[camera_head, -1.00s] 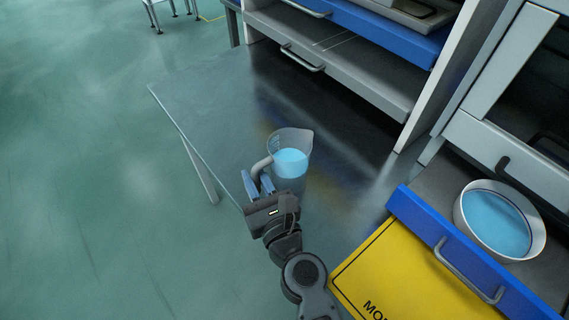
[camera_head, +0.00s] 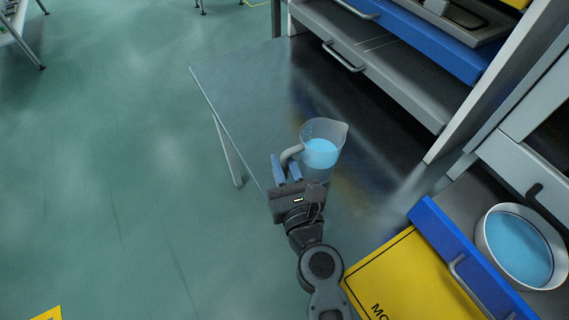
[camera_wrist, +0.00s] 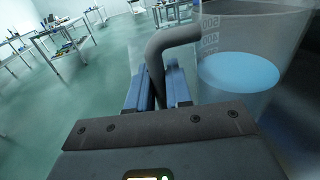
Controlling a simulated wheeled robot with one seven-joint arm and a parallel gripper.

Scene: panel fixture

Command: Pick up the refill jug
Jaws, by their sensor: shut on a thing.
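The refill jug (camera_head: 322,150) is a clear measuring jug with light blue liquid in it and a grey handle on its left side. It stands upright at the table's surface; I cannot tell whether its base touches the table. My gripper (camera_head: 287,168) is at the jug's handle side, with its two blue fingers shut on the handle. In the wrist view the handle (camera_wrist: 172,40) runs down between the fingers (camera_wrist: 159,88), and the jug's body (camera_wrist: 245,60) with its measuring marks is at the right. The handle's lower end is hidden.
The grey table (camera_head: 255,95) is clear left of and behind the jug. A shelf unit with a handled drawer (camera_head: 385,75) stands behind. At the right, an open blue-fronted drawer (camera_head: 455,255) holds a white round bowl (camera_head: 486,240) of blue liquid. A yellow panel (camera_head: 405,280) lies in front.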

